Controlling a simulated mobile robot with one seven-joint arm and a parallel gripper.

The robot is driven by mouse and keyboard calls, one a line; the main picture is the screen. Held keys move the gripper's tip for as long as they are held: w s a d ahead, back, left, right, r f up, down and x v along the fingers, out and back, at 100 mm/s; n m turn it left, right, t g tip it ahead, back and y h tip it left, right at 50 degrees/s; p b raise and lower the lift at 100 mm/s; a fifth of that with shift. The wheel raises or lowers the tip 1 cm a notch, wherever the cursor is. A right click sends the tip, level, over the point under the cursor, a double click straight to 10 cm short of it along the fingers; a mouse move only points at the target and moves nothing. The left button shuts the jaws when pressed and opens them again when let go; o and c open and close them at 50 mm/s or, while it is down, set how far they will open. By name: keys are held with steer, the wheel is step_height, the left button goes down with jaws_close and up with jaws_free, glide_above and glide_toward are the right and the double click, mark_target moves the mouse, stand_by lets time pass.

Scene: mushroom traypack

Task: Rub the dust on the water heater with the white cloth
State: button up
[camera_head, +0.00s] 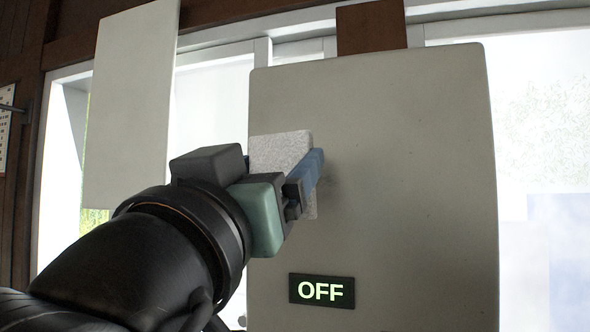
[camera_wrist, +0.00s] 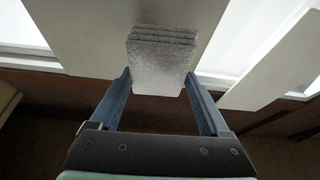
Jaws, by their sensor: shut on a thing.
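The water heater (camera_head: 400,180) is a large pale grey upright panel in the head view, with a lit "OFF" display (camera_head: 321,291) low on its front. My gripper (camera_head: 305,175) is in front of its left part, shut on the folded, speckled whitish cloth (camera_head: 280,152). In the wrist view the cloth (camera_wrist: 160,65) sits between my two blue fingers (camera_wrist: 158,82), with its layered edge toward the heater (camera_wrist: 90,35). The cloth is at or very near the heater's face; I cannot tell if it touches. A faint dark smudge (camera_head: 333,166) shows just right of my fingers.
A second pale panel (camera_head: 130,100) hangs at the upper left, apart from the heater. Bright windows (camera_head: 540,110) with white frames stand behind. A brown wooden post (camera_head: 371,27) shows above the heater, and a dark wooden wall (camera_head: 30,60) is at the far left.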

mark_target(335, 164)
steer(key=w+d, duration=0.2)
steer(key=w, duration=0.4)
steer(key=shift+p, duration=0.35)
steer(key=shift+w+d, duration=0.3)
steer(key=shift+w, duration=0.6)
stand_by(0.5)
steer(key=shift+s+d, duration=0.25)
steer(key=shift+d, duration=0.4)
steer(key=shift+s+d, duration=0.25)
steer(key=shift+d, duration=0.35)
steer(key=shift+s+d, duration=0.25)
steer(key=shift+d, duration=0.4)
steer(key=shift+w, duration=0.1)
steer(key=a, duration=0.2)
steer(key=w+a, duration=0.1)
steer(key=shift+w+a+p, duration=0.2)
steer(key=shift+a+p, duration=0.15)
steer(key=shift+a, duration=0.05)
steer(key=shift+s+f, duration=0.1)
